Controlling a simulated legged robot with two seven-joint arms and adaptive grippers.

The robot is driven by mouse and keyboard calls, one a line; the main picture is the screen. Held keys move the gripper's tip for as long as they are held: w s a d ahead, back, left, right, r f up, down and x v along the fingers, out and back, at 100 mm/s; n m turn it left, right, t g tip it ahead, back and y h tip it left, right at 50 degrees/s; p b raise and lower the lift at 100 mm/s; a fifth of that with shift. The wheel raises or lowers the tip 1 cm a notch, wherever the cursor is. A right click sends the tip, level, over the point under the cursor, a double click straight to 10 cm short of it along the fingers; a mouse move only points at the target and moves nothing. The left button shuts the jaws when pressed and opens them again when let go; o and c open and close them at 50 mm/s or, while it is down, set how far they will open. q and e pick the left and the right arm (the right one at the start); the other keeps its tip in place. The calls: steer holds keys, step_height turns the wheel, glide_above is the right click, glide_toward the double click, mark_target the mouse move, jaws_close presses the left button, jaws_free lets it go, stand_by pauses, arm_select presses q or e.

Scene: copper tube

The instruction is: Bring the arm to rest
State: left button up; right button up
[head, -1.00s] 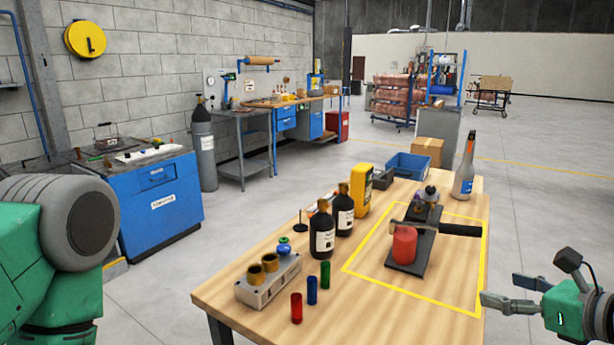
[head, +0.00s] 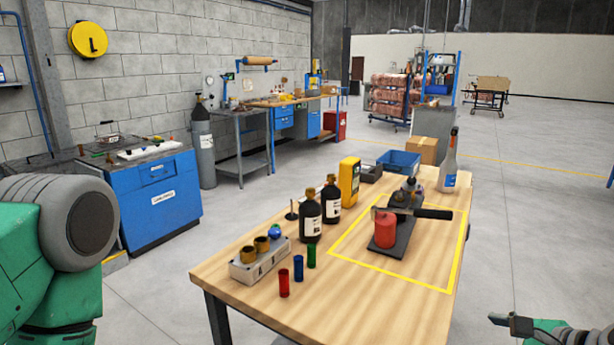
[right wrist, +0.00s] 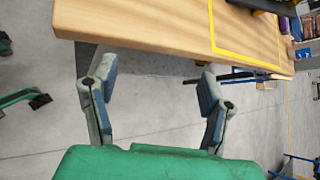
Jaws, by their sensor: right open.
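My right gripper (right wrist: 158,95) is open and empty in the right wrist view. Its fingers are spread apart over the grey floor, beside the table edge. In the head view only a small part of my right gripper (head: 510,325) shows at the bottom right, to the right of the wooden table (head: 350,315) and clear of it. On the table a copper-tube fixture with a red cylinder (head: 386,230) and a dark-handled tool (head: 430,213) stands inside a yellow outline. My left arm shows at the left edge, but its gripper is outside the view.
A grey block with brass fittings (head: 260,265), red, blue and green tubes (head: 298,268), dark bottles (head: 311,218), a yellow device (head: 348,182) and a spray bottle (head: 449,165) stand on the table. The floor right of the table (head: 550,220) is open.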

steer(key=s+a+f+n+g+h, duration=0.2)
steer(key=s+f+n+g, duration=0.6)
steer(key=s+f+n, duration=1.4)
steer(key=s+n+h, duration=0.2)
steer(key=n, duration=0.1)
steer(key=shift+g, duration=0.3)
steer(key=shift+a+r+h, duration=0.15)
steer(key=shift+a+h, duration=0.15)
steer(key=shift+a, duration=0.05)
